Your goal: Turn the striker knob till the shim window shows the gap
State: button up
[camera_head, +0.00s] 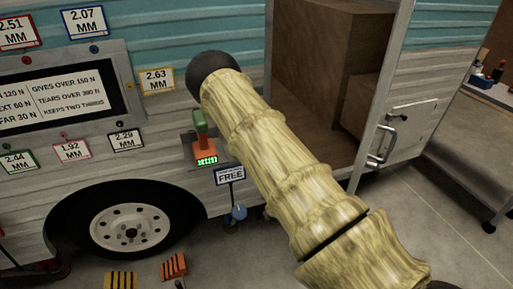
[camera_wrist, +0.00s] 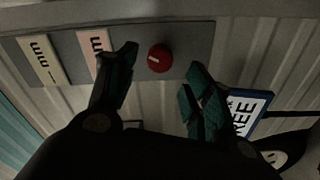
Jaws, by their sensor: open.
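A round red knob (camera_wrist: 159,58) with a pale pointer line sits on a grey plate (camera_wrist: 194,38) in the wrist view. On the same plate are a pink label (camera_wrist: 95,44) ending in "m" and a cream label (camera_wrist: 39,61) with "mm" partly legible. I cannot tell which of these is the shim window, and the gap reading is not legible here. My gripper (camera_wrist: 161,60) is open, its dark teal fingers on either side of the knob in the picture. Contact is not visible. In the head view my arm hides the gripper and knob.
A camper door (camera_head: 405,115) stands right of the opening. A green-and-orange device (camera_head: 204,150) with a lit readout is on the wall above the "FREE" sign (camera_head: 230,175). Several mm tags, such as 2.63 (camera_head: 157,80), surround a text panel (camera_head: 60,95). Striped chocks (camera_head: 174,266) lie near the wheel.

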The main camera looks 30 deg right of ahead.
jog(key=v, duration=0.8)
jog(key=shift+s, duration=0.2)
jog(key=shift+a, duration=0.1)
jog(key=s+a+f+m+g+p, duration=0.1)
jog(key=s+a+f+m+g, duration=0.35)
jog(key=s+f, duration=0.35)
jog(key=s+a+f+m+g+p, duration=0.25)
jog(key=s+a+f+g, duration=0.2)
jog(key=s+f, duration=0.3)
jog(key=s+a+f+m+g+y, duration=0.1)
jog(key=s+a+g, duration=0.3)
jog(key=s+a, duration=0.4)
jog(key=s+a+f+m+g+y+p, duration=0.1)
jog(key=s+a+m+g, duration=0.3)
jog(key=s, duration=1.3)
jog(key=a+y, duration=0.1)
jog(key=a, duration=0.3)
jog(key=shift+a+f+y, duration=0.25)
jog(key=shift+a+y, duration=0.15)
jog(key=shift+w, duration=0.1)
